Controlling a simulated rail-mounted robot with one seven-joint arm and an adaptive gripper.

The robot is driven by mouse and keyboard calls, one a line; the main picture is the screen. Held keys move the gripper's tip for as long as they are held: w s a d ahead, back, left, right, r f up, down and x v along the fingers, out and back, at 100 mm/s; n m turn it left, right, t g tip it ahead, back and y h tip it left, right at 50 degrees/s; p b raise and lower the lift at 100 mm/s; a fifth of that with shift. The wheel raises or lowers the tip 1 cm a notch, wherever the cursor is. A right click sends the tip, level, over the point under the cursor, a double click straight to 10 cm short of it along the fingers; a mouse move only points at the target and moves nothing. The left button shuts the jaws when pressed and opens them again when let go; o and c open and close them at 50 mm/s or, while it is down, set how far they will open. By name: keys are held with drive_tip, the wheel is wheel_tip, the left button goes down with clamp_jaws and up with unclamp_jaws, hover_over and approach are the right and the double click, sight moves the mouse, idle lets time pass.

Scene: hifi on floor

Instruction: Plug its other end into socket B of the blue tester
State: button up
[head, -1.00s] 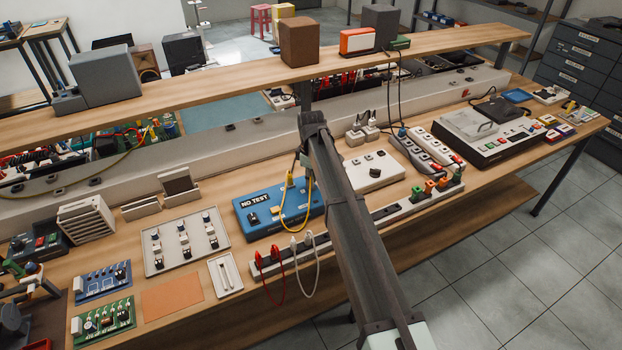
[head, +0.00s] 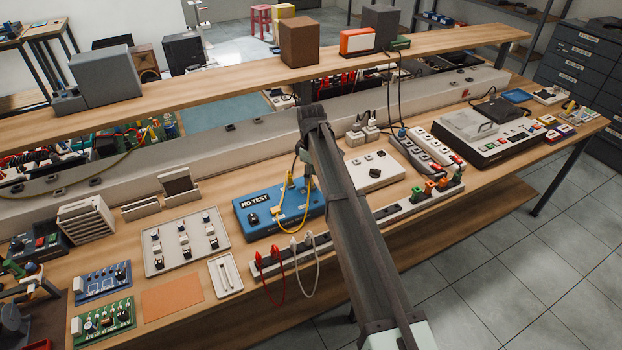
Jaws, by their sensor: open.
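The blue tester (head: 262,226), labelled "NO TEST", lies on the bench left of my arm. A yellow cable (head: 279,232) hangs in a loop over its right part. One yellow plug (head: 290,178) stands upright at the tester's back right. The cable's other end rises close under my gripper (head: 301,166); I cannot tell whether it touches the fingers. My gripper is open, above the tester's back right corner, and mostly hidden by my arm. The socket letters are too small to read.
A white power strip (head: 325,243) with red and white leads runs along the front edge. A white box with knobs (head: 372,172) stands right of my arm. A grey switch panel (head: 184,246) lies left of the tester. The wooden shelf (head: 235,75) runs above and behind.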

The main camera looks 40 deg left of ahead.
wheel_tip(320, 180, up, 15)
drive_tip(key=p, duration=0.2)
idle(0.9)
drive_tip(key=shift+f, duration=0.1)
